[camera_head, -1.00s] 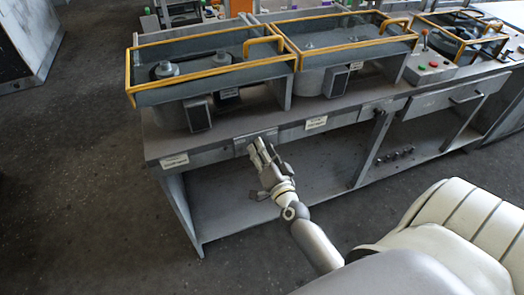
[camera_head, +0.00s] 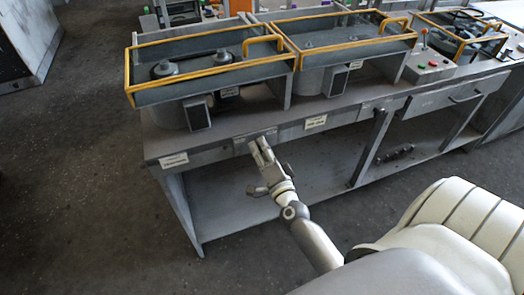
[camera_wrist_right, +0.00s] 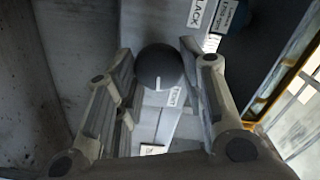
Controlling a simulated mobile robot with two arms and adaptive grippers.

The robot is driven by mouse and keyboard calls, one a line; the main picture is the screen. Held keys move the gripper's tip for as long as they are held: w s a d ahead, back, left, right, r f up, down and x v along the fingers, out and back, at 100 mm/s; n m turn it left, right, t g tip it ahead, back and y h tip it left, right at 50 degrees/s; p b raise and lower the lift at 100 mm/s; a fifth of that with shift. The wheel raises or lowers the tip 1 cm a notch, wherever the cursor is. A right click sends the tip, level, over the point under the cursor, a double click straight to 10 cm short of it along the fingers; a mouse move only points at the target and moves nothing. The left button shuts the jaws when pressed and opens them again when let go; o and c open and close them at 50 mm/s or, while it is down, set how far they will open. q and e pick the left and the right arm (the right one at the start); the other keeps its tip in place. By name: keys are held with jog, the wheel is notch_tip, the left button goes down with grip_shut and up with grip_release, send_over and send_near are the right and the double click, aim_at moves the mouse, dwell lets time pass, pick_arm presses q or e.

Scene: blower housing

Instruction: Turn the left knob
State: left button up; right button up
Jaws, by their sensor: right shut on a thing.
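My right gripper (camera_head: 262,151) reaches the front edge of the workbench, at the small grey panel (camera_head: 241,148) below the left yellow-framed box. In the right wrist view, a round dark grey knob (camera_wrist_right: 160,67) with a short white mark sits between the two fingers of the right gripper (camera_wrist_right: 164,75). The gripper is shut on this left knob. The white mark stands nearly upright, slightly tilted, in that view. In the head view the knob is hidden by the fingers. My left gripper is in neither view.
The workbench (camera_head: 222,152) carries a left yellow-framed box (camera_head: 205,84) and a right one (camera_head: 345,44). The shelf space below the bench is mostly open. Floor in front is clear.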

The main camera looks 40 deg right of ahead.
jog(key=o, duration=1)
jog(key=shift+s, duration=0.15)
jog(key=v, duration=1.1)
jog(key=shift+s, duration=0.4)
jog(key=shift+f, duration=0.1)
